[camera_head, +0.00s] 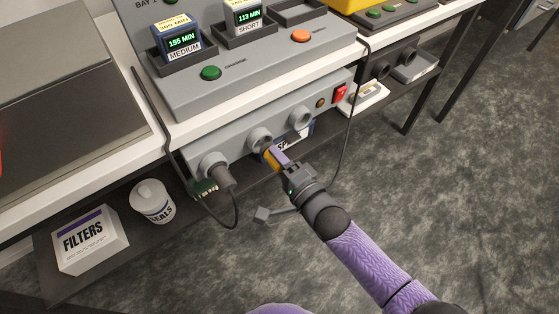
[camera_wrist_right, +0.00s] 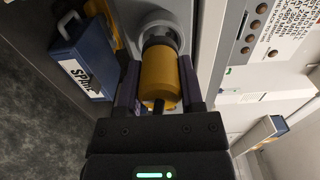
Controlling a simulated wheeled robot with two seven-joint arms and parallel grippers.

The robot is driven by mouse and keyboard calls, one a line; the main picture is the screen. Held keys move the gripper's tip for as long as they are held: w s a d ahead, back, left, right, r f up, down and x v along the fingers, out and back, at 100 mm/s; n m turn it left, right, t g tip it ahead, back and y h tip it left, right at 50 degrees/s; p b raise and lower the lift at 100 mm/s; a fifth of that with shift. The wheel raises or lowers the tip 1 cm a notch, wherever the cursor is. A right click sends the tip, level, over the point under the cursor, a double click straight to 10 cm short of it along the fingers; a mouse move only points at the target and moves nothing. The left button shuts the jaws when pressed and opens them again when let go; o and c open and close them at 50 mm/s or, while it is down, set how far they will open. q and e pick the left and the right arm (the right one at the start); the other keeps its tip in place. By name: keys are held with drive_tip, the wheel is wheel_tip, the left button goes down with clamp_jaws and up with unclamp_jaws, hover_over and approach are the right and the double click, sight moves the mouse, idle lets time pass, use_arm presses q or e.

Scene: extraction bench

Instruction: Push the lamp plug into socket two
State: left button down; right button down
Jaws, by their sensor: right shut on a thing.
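A yellow plug (camera_head: 271,160) is held in my right gripper (camera_head: 276,157), which is shut on it. The wrist view shows the yellow plug (camera_wrist_right: 159,84) between the two fingers, in line with a round grey socket. Its dark front end is at the socket's mouth; how deep it sits cannot be told. In the head view this is the middle socket (camera_head: 259,138) of three on the grey strip's front. The right socket (camera_head: 300,117) is empty. The left socket holds a grey plug (camera_head: 215,170) with a dark cable. My left gripper is not in view.
A red switch (camera_head: 340,94) is on the strip's right end. Above, a console (camera_head: 250,70) holds timer blocks. A dark cable (camera_head: 348,140) hangs right of my gripper. A blue box (camera_wrist_right: 84,64) stands beside the socket. A filters box (camera_head: 89,240) and white tub (camera_head: 152,203) are on the lower shelf.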

drive_tip(key=shift+b+x, duration=0.45)
drive_tip(key=shift+x, duration=0.5)
drive_tip(key=shift+c, duration=0.7)
unclamp_jaws()
drive_tip(key=p+v, duration=0.3)
drive_tip(key=v, duration=0.6)
drive_tip(key=shift+s+d+p, duration=0.2)
drive_tip(key=shift+s+p, duration=0.1)
drive_tip(key=shift+s, duration=0.05)
